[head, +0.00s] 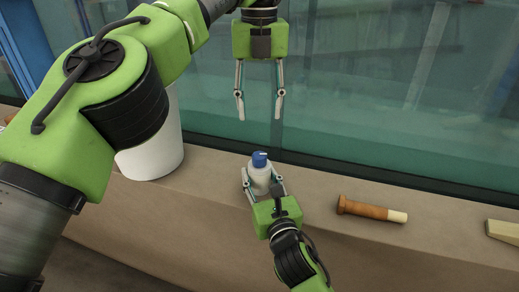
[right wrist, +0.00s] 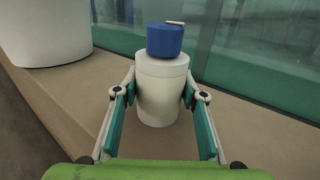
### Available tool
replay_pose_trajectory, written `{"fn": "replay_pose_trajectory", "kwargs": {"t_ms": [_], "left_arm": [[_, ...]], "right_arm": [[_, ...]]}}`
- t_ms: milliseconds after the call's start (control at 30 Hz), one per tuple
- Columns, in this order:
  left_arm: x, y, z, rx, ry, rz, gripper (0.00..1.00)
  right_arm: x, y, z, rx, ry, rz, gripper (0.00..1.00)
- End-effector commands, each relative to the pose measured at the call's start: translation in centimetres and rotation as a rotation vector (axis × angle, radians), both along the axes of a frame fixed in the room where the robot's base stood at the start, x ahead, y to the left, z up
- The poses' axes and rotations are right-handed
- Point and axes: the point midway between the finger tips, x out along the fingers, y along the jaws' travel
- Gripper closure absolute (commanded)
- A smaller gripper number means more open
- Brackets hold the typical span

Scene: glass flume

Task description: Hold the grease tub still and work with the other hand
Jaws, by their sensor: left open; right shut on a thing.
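The grease tub (head: 260,177) is a small white container with a blue cap (head: 260,158), upright on the tan ledge. It also shows in the right wrist view (right wrist: 161,95), where its blue cap (right wrist: 165,40) has a small pale piece on top. My right gripper (head: 263,185) is shut on the tub's body, with one finger on each side. My left gripper (head: 260,112) is open and empty, pointing down above the tub and well apart from it, in front of the glass.
A large white bucket (head: 150,145) stands on the ledge (head: 330,240) to the left. A wooden-handled tool (head: 370,210) lies right of the tub, and a pale block (head: 503,230) sits at the far right. The glass wall (head: 380,90) rises behind the ledge.

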Motion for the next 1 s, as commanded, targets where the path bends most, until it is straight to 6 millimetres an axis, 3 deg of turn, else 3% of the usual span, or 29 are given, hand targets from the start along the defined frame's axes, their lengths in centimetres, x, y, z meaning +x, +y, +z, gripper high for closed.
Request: {"fn": "replay_pose_trajectory", "kwargs": {"t_ms": [500, 700, 1000], "left_arm": [[0.0, 0.0, 0.2, -0.002, 0.0, -0.855, 0.59], [0.0, 0.0, 0.2, -0.003, -0.001, -1.026, 0.59], [0.1, 0.0, -0.9, -0.003, 0.0, -1.069, 0.59]], "right_arm": [[0.0, 0.0, 0.0, 0.0, 0.001, -0.001, 0.87], [0.0, 0.0, 0.0, 0.0, 0.001, -0.001, 0.87], [0.0, 0.0, 0.0, 0.0, 0.001, -0.001, 0.87]]}}
